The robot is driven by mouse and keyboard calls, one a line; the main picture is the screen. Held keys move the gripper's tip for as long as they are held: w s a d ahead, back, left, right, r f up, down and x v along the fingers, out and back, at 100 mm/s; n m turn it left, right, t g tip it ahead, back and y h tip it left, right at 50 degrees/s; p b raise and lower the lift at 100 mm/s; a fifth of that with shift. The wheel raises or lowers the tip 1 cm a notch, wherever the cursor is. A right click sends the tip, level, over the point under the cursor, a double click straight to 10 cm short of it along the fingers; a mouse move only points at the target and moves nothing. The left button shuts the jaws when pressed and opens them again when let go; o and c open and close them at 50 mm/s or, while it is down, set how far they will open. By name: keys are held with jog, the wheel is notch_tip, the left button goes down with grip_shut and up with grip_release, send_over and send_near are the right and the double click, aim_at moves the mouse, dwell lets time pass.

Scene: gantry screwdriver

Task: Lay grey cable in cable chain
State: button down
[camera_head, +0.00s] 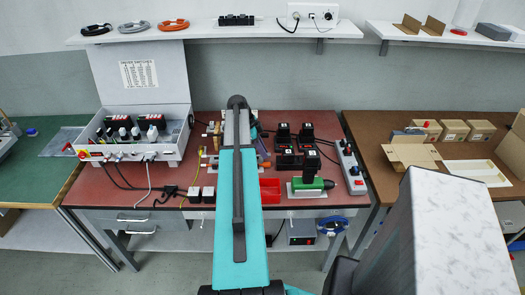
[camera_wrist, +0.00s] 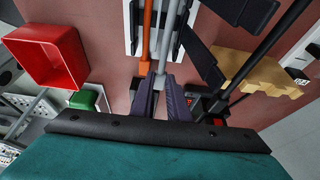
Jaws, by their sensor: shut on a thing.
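The grey cable (camera_wrist: 170,42) runs up the wrist view as a thick strand, its lower end between the dark fingertips of my gripper (camera_wrist: 160,88). My gripper is shut on it. An orange cable (camera_wrist: 147,38) runs close along its left side. Both pass over a white plate (camera_wrist: 131,22) on the red-brown bench. Dark, blocky parts (camera_wrist: 205,62) to the right of the grey cable may belong to the cable chain, but I cannot tell for sure. In the head view my arm hides the gripper and most of this spot.
A red bin (camera_wrist: 48,55) stands left in the wrist view and right of my arm in the head view (camera_head: 270,191). A green screwdriver (camera_head: 312,184), black battery packs and a socket strip (camera_head: 350,167) are on the right. An open case (camera_head: 174,139) stands left. Cable coils lie on the shelf.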

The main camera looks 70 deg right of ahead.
jog(key=shift+f, duration=0.2)
jog(key=c, duration=1.6)
grip_release()
jog(key=shift+r, duration=0.1)
jog(key=shift+b+v, duration=1.45)
jog(key=shift+v, duration=5.4)
